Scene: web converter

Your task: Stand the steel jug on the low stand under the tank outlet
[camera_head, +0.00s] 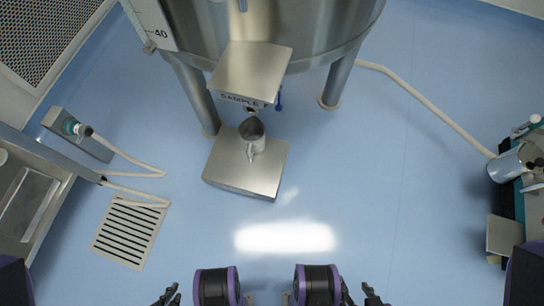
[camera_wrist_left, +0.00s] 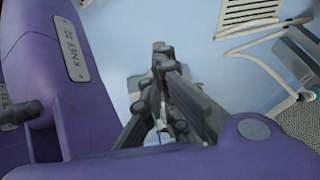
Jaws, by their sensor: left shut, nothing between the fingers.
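The steel jug (camera_head: 258,143) stands upright on the low stand (camera_head: 226,176), a square steel plate, in the head view. Its dark mouth faces up, beneath the sample outlet (camera_head: 251,108) of the tank, and its handle points toward me. My left gripper (camera_head: 170,296) is at the bottom edge of the head view, well apart from the jug. It also shows in the left wrist view (camera_wrist_left: 162,50), with its fingers together and nothing between them. My right gripper (camera_head: 370,294) is at the bottom edge too, away from the jug; its fingers are too small and cut off to judge.
The large steel tank (camera_head: 300,30) stands on legs behind the stand. A steel sink bench (camera_head: 30,190) is at left, with a hose (camera_head: 140,172) and a floor drain (camera_head: 129,232) beside it. Equipment (camera_head: 525,180) stands at right.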

